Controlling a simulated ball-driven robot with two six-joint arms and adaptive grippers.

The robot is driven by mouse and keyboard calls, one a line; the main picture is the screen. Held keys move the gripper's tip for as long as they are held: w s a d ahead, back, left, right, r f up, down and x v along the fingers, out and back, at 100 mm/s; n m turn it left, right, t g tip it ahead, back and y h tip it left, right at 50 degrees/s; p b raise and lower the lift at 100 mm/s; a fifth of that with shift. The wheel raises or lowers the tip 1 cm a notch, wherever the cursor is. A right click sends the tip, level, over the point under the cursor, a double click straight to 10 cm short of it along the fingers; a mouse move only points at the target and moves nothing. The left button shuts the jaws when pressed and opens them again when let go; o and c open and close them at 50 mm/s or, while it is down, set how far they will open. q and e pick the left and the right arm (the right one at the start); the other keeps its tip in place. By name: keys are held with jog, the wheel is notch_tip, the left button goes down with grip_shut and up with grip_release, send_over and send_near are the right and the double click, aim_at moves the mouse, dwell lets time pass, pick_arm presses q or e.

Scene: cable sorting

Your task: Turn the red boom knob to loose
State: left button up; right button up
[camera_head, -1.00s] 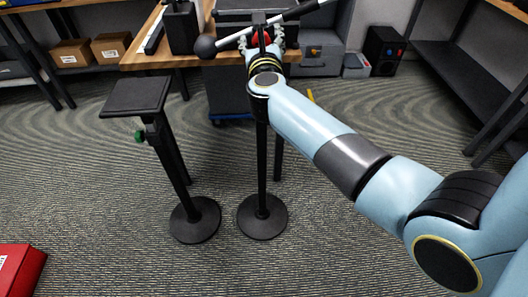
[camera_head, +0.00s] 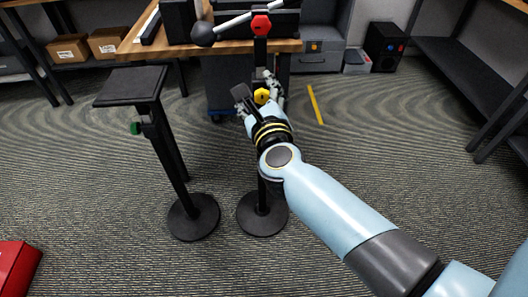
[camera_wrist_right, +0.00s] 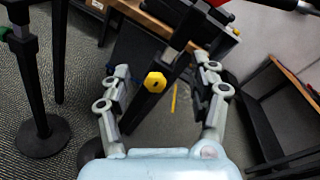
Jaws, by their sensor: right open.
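The red boom knob (camera_head: 261,25) sits near the top of a black stand (camera_head: 262,217), where the grey boom (camera_head: 234,23) crosses the post. A sliver of red shows at the top edge of the right wrist view (camera_wrist_right: 216,2). A yellow knob (camera_head: 262,96) is lower on the same post; it also shows in the right wrist view (camera_wrist_right: 155,82). My right gripper (camera_head: 259,88) is below the red knob and apart from it. Its open fingers (camera_wrist_right: 162,66) lie on either side of the post and yellow knob; contact cannot be told. My left gripper is out of view.
A second black stand with a flat top (camera_head: 132,86) and a green knob (camera_head: 135,128) is to the left. A wooden bench (camera_head: 190,49) is behind the boom. A dark shelf (camera_head: 470,75) is at the right. A red box (camera_head: 17,268) lies at lower left.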

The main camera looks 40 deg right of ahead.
jog(key=s+a+f+n+g+y+b, duration=0.1)
jog(key=s+f+n+y, duration=0.1)
jog(key=f+n, duration=0.5)
jog(key=s+a+f+n+g+y+b, duration=0.2)
jog(key=s+f+n, duration=0.3)
jog(key=f, duration=0.9)
jog(key=shift+s+a+f+n+y, duration=0.35)
jog(key=shift+n+y, duration=0.15)
jog(key=shift+n, duration=0.5)
jog(key=shift+w, duration=0.1)
jog(key=s+d+f+n+g+y, duration=0.1)
jog(key=s+d+f+n+g, duration=0.15)
jog(key=s+f+n, duration=0.5)
jog(key=s+d+f+n+g, duration=0.15)
jog(key=s+f+g, duration=0.25)
jog(key=s+f, duration=0.75)
jog(key=s+d+f+n+g, duration=0.1)
jog(key=s+f+n+g, duration=0.1)
jog(key=s+n, duration=0.4)
jog(key=s+d+f+n+g, duration=0.1)
jog(key=s+n, duration=0.4)
jog(key=s, duration=0.9)
jog(key=shift+d+f+n+g, duration=0.2)
jog(key=shift+f+n+g, duration=0.25)
jog(key=shift+g, duration=0.8)
